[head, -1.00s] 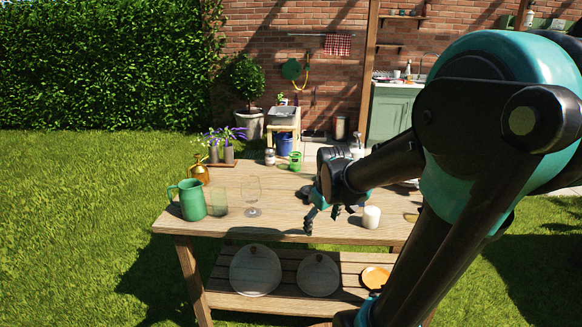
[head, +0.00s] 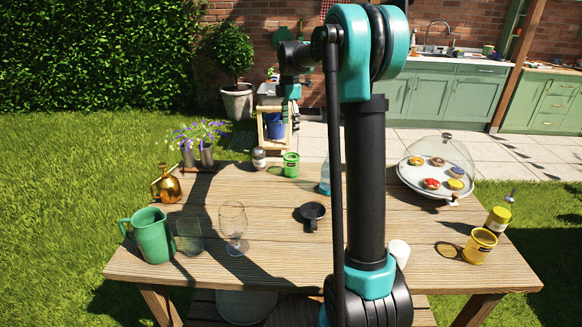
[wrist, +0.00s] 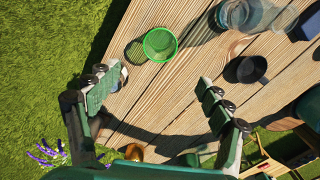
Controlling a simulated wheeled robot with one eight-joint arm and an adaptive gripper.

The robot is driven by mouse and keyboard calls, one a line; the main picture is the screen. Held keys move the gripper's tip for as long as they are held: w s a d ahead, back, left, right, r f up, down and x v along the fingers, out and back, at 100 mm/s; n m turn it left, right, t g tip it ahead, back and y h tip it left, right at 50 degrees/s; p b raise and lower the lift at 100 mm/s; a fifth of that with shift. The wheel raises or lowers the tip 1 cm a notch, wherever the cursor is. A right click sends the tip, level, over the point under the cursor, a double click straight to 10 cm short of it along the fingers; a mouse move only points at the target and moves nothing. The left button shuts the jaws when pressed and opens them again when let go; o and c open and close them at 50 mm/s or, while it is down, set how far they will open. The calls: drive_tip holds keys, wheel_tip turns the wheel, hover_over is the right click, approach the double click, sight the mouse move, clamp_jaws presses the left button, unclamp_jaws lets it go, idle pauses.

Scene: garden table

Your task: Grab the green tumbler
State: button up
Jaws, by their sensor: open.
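The green tumbler (head: 291,165) stands upright near the back edge of the table, a bright green open-topped cup with a dark band. The wrist view also shows the green tumbler (wrist: 160,45) from above, with its open rim, just ahead of the space between the fingers. My gripper (head: 290,118) hangs high in the head view, pointing down, apart from the tumbler. In the wrist view my gripper (wrist: 163,80) has its fingers spread wide with nothing between them. My arm hides part of the table's middle right in the head view.
A shaker (head: 259,158) stands close left of the tumbler and a pale blue bottle (head: 325,178) to its right. A black pan (head: 312,211) lies in front. A green pitcher (head: 152,237), a glass (head: 189,238) and a wine glass (head: 233,226) stand front left.

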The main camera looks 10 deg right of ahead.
hover_over(292, 157)
drive_tip(key=s+a, duration=0.1)
drive_tip(key=s, duration=0.2)
wheel_tip(292, 157, down, 9)
drive_tip(key=shift+w+d+f, duration=0.1)
drive_tip(key=shift+f, duration=1.2)
drive_tip(key=shift+d+f, duration=0.1)
drive_tip(key=shift+f, duration=1.15)
drive_tip(key=shift+c, duration=0.6)
drive_tip(key=c, duration=1.2)
drive_tip(key=shift+o, duration=0.2)
drive_tip(key=shift+r, duration=0.1)
